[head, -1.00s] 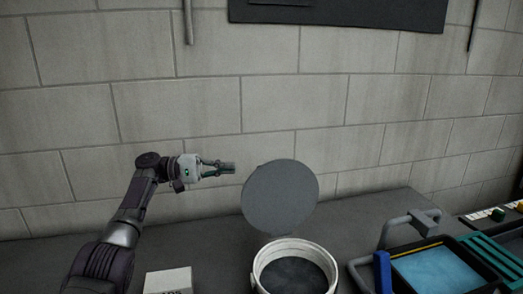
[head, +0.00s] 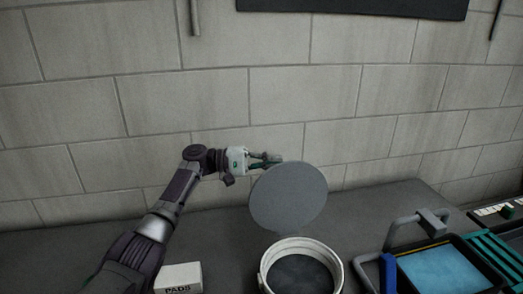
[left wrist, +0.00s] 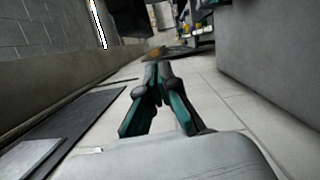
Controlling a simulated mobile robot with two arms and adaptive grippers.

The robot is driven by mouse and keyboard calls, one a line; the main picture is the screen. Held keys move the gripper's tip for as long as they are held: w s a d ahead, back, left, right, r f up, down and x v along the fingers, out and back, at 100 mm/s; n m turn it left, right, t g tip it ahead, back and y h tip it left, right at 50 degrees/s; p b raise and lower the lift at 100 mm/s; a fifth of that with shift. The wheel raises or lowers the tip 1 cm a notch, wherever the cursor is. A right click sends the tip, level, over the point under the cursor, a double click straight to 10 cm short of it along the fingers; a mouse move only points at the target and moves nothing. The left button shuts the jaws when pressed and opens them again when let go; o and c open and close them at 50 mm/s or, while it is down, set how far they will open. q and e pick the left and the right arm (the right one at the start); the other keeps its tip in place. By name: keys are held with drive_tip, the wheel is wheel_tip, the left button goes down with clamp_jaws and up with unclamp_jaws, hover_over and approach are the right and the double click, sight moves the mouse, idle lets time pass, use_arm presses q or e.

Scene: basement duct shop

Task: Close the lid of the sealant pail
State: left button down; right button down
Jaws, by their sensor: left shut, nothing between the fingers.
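The sealant pail (head: 268,262) is white and round with a dark inside, at the bottom middle of the head view. Its grey round lid (head: 289,198) stands raised, roughly upright, at the pail's far side, so the pail is open. My left gripper (head: 279,160) is shut and empty, at the upper left edge of the lid. Its fingertips overlap the lid's top edge in the picture; I cannot tell whether they touch it. In the left wrist view the shut fingers (left wrist: 158,70) show, but pail and lid are not seen there. My right gripper is not in view.
A white box marked PADS (head: 178,278) stands left of the pail. To the right are a grey clamp-like tool (head: 415,222), a blue tray (head: 440,270) and teal racks (head: 492,262). A block wall (head: 300,100) rises behind the grey bench (head: 225,235).

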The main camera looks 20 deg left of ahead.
use_arm(q)
drive_tip(key=shift+s+d+r+p, duration=0.1)
drive_tip(key=shift+s+d+p, duration=0.25)
drive_tip(key=shift+s, duration=0.2)
drive_tip(key=shift+s+d+r+p, duration=0.1)
drive_tip(key=shift+s+d+p, duration=0.2)
drive_tip(key=shift+s, duration=0.25)
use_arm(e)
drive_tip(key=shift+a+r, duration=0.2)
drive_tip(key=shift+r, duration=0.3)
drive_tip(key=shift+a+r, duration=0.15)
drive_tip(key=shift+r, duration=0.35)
use_arm(q)
drive_tip(key=shift+f, duration=0.1)
